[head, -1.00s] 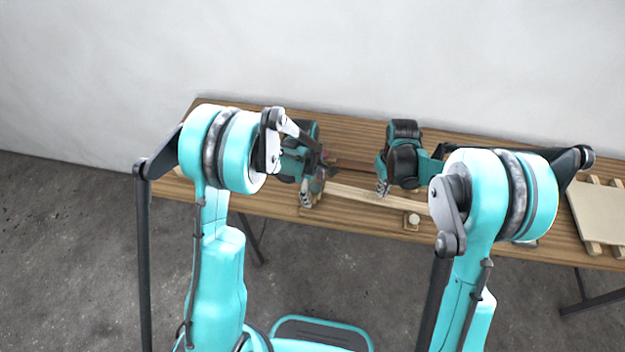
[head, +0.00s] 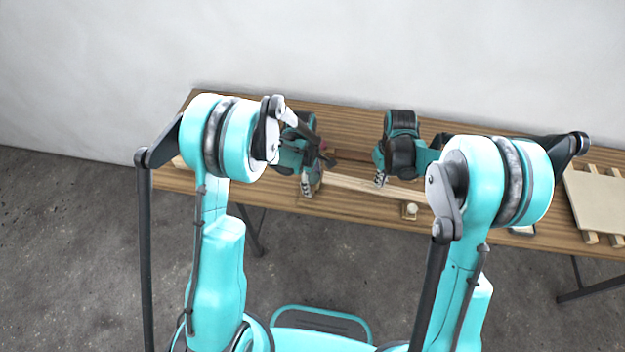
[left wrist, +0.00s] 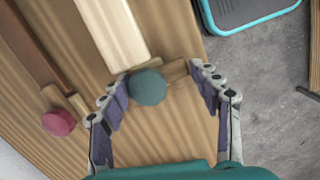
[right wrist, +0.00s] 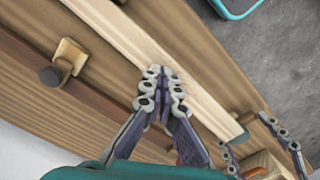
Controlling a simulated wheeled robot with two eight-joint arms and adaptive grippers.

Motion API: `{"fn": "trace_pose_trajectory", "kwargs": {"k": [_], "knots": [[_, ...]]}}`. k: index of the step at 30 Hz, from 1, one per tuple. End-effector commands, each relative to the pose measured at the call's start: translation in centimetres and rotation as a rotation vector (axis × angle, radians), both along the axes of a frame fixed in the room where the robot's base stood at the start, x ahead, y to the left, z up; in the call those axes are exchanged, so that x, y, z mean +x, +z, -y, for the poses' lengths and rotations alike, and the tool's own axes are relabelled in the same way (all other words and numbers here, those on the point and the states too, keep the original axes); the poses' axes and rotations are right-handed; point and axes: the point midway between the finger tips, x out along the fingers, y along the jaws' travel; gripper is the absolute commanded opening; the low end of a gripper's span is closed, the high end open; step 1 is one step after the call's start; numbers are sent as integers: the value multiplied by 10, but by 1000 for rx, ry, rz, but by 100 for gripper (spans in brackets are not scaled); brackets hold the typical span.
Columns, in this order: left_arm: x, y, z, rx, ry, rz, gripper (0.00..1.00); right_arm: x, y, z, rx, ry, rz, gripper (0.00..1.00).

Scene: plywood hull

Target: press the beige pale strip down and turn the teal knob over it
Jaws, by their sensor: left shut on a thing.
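The beige pale strip (head: 350,185) lies lengthwise on the plywood bench; it also shows in the left wrist view (left wrist: 112,30) and the right wrist view (right wrist: 140,45). The teal knob (left wrist: 148,88) sits on a short wooden bar at the strip's near end in the left wrist view. My left gripper (left wrist: 160,74) has a finger at each end of this bar and is shut on the knob piece. My right gripper (right wrist: 162,72) is shut, its fingertips together at the strip's top face. In the head view my left gripper (head: 308,190) hides the knob; my right gripper (head: 380,181) is farther right.
A red knob (left wrist: 58,122) on a wooden bar stands beside a darker strip. A dark knob (right wrist: 50,76) sits on a pale block. A small block with a pale knob (head: 410,209) is near the bench's front edge. A pale board (head: 602,200) lies far right.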

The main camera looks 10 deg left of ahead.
Motion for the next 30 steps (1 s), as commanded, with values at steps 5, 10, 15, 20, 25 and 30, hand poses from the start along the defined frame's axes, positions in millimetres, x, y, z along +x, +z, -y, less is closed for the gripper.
{"fn": "trace_pose_trajectory", "kwargs": {"k": [5,10,15,20,25,30], "knots": [[1,0,0,-1,0,4,34,0,-7,0,0,0,0,0],[1,0,0,-1,0,4,34,0,-11,0,0,0,0,0],[2,0,0,-1,0,4,34,0,-11,0,0,0,0,0],[2,0,0,-1,0,4,34,0,-11,0,0,0,0,0],[2,0,0,-1,1,5,34,0,-14,0,0,0,0,0],[2,1,0,-1,1,5,34,0,-20,0,0,0,0,0]]}}
